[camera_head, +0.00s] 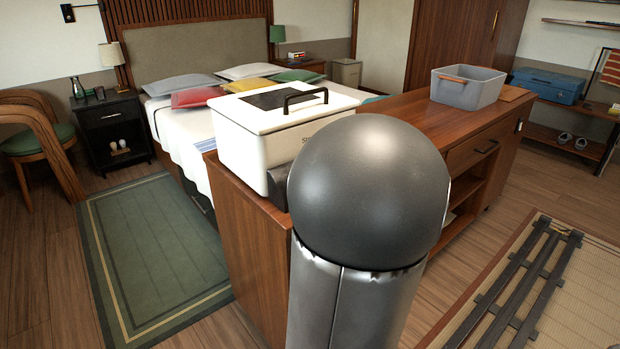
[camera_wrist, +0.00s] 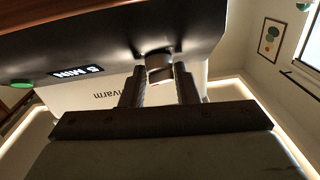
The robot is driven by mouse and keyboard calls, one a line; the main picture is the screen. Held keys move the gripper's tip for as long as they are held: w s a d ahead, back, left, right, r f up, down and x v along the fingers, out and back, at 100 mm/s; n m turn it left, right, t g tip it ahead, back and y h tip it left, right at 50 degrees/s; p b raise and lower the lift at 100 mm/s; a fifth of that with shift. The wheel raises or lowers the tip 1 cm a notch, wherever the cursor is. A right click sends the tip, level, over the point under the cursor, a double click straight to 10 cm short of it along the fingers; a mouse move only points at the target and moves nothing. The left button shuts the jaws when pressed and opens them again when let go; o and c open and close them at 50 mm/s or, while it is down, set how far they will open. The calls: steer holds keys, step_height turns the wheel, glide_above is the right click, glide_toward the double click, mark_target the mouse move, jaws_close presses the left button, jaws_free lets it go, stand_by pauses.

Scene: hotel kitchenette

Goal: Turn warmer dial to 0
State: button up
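The warmer (camera_head: 262,130) is a white box with a dark lid panel and black handle, on the wooden counter. In the wrist view its white front with upside-down lettering (camera_wrist: 105,96) and dark control panel (camera_wrist: 70,45) show close up. A short round dark dial (camera_wrist: 159,66) sticks out from the panel. My gripper (camera_wrist: 159,76) is open, its two fingers apart, one on each side of the dial's end. Whether either finger touches it I cannot tell. The dial's marking is not readable. In the head view my arm hides the dial and gripper.
A green button (camera_wrist: 22,84) and a small label (camera_wrist: 77,72) sit on the panel. A grey bin (camera_head: 468,88) stands farther along the counter (camera_head: 400,110). A bed (camera_head: 185,125) lies behind the counter. A slatted rack (camera_head: 520,290) is at the lower right.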

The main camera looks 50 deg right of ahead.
steer(key=shift+d+n+y, duration=0.1)
steer(key=shift+n+y, duration=0.2)
steer(key=shift+n, duration=0.1)
steer(key=n+y+p, duration=0.1)
steer(key=n+y, duration=0.1)
steer(key=n+y+p, duration=0.1)
steer(key=n+y, duration=0.1)
steer(key=n, duration=0.1)
steer(key=n+y+p, duration=0.1)
steer(key=n, duration=0.1)
steer(key=shift+d+r+g+y, duration=0.25)
steer(key=shift+d+g+y, duration=0.1)
steer(key=shift+g+y, duration=0.05)
steer(key=n+g+y+p, duration=0.1)
steer(key=n, duration=0.1)
steer(key=n+g+y+p, duration=0.1)
steer(key=n, duration=0.1)
steer(key=n+g+y+p, duration=0.1)
steer(key=n, duration=0.1)
steer(key=shift+w+d+r+n+y, duration=0.1)
steer(key=shift+w+d+n+y, duration=0.05)
steer(key=shift+d+n+y, duration=0.2)
steer(key=shift+a+n, duration=0.1)
steer(key=shift+n, duration=0.15)
steer(key=o, duration=0.6)
steer(key=shift+o, duration=0.2)
steer(key=p+v, duration=0.2)
steer(key=v, duration=1.5)
steer(key=shift+r+p, duration=0.3)
